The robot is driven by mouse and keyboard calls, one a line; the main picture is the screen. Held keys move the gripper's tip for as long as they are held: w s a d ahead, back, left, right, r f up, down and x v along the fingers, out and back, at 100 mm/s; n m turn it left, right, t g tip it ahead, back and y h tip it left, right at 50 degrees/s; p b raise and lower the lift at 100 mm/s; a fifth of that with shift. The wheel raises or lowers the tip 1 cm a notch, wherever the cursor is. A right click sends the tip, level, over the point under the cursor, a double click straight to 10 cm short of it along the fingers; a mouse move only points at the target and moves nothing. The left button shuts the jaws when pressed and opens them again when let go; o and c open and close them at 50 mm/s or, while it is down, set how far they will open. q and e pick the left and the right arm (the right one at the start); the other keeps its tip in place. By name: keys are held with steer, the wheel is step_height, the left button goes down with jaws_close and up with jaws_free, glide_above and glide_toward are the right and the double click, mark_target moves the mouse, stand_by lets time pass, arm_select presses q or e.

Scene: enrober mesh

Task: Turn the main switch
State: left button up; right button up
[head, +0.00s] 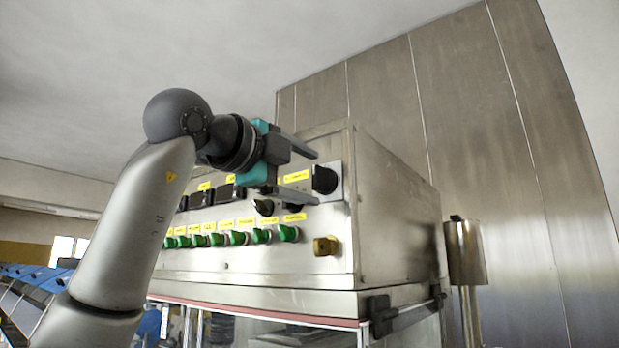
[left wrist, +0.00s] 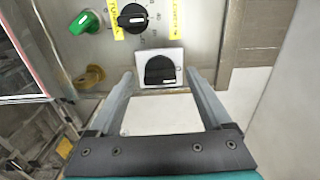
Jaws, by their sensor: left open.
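The main switch (head: 325,180) is a black rotary knob on a pale square plate, at the upper right of the steel control panel (head: 340,255). It also shows in the left wrist view (left wrist: 160,70), with a small white mark on the knob. My left gripper (head: 312,177) is open and empty in front of the switch, its two fingers pointing at the panel. In the left wrist view the fingertips lie on either side of the knob. I cannot tell whether they touch it or its plate. My right gripper is not in view.
Several green knobs (head: 262,236) with yellow labels run along the panel, with a smaller black knob (head: 263,207) above them. A brass-coloured fitting (head: 326,246) sticks out below the switch. A metal cylinder (head: 465,252) stands right of the cabinet.

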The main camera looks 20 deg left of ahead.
arm_select(q)
steer(key=b+v, duration=0.1)
steer(key=v, duration=1.3)
steer(key=shift+b, duration=0.3)
